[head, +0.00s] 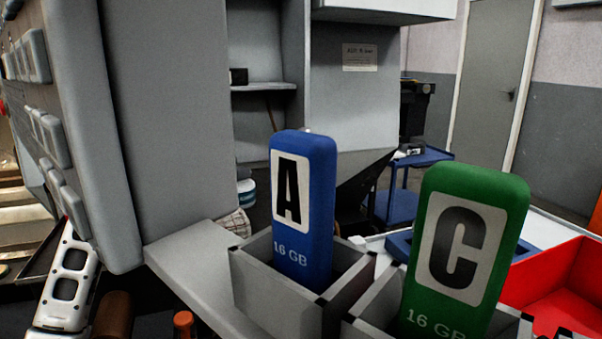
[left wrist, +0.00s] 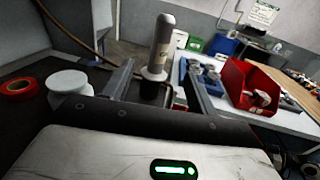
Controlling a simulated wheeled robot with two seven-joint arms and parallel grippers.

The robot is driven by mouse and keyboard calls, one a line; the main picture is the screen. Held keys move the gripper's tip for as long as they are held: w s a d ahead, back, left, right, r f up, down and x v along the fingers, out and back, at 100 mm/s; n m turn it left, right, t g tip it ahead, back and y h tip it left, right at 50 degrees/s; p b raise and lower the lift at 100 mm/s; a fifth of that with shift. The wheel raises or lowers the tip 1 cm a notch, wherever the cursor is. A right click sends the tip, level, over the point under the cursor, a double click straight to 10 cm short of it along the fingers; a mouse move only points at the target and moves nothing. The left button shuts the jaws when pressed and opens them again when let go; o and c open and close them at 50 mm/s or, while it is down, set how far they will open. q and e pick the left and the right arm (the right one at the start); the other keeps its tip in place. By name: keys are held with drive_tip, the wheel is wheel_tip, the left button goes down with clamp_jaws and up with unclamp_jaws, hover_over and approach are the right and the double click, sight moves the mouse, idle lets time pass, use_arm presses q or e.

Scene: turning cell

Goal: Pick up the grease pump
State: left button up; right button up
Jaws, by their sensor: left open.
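In the left wrist view a grey upright cylinder with a rounded top and a small label (left wrist: 161,42), which looks like the grease pump, stands beyond and between the fingers of my left gripper (left wrist: 157,68). The gripper is open, one finger to each side, and nothing is clamped. The cylinder's lower part is partly hidden, and I cannot tell whether the fingers touch it. In the head view I cannot pick out the pump for sure. A white part of my left arm (head: 68,285) shows at the lower left. My right gripper is not in view.
Blue "A" (head: 318,200) and green "C" (head: 470,240) blocks stand in grey bins near a red bin (head: 560,285). A grey machine panel (head: 100,130) rises at the left. The wrist view shows red tape (left wrist: 18,88), a white round container (left wrist: 68,84) and a red bin (left wrist: 250,86).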

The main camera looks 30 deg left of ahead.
use_arm(q)
drive_tip(key=p+x, duration=0.3)
drive_tip(key=x, duration=1.2)
drive_tip(key=shift+f, duration=0.1)
drive_tip(key=shift+w+d, duration=0.15)
drive_tip(key=c, duration=1.1)
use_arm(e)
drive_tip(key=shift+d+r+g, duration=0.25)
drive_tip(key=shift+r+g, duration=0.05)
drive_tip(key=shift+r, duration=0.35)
